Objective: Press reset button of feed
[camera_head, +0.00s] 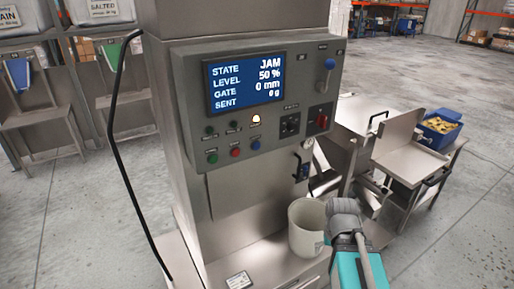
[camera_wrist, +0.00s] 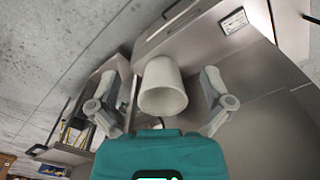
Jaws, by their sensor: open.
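A grey control panel (camera_head: 262,100) on a metal column faces me in the head view. Its screen (camera_head: 246,82) reads STATE JAM, LEVEL 50 %, GATE 0 mm, SENT 0 g. Along its lower edge are a green button (camera_head: 212,158), a red button (camera_head: 235,152) and a blue button (camera_head: 256,145). Their labels are too small to read. A small lamp (camera_head: 256,119) above them glows. My gripper (camera_wrist: 160,82) is open, its fingers spread to either side of a pale cup in the wrist view. In the head view it is below and right of the buttons, apart from them.
The pale cup (camera_head: 306,228) stands on a steel ledge (camera_head: 265,265) below the panel, close beside my gripper; it also shows in the wrist view (camera_wrist: 162,88). A black cable (camera_head: 117,120) hangs left of the column. Steel tables and a blue crate (camera_head: 438,128) are at right.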

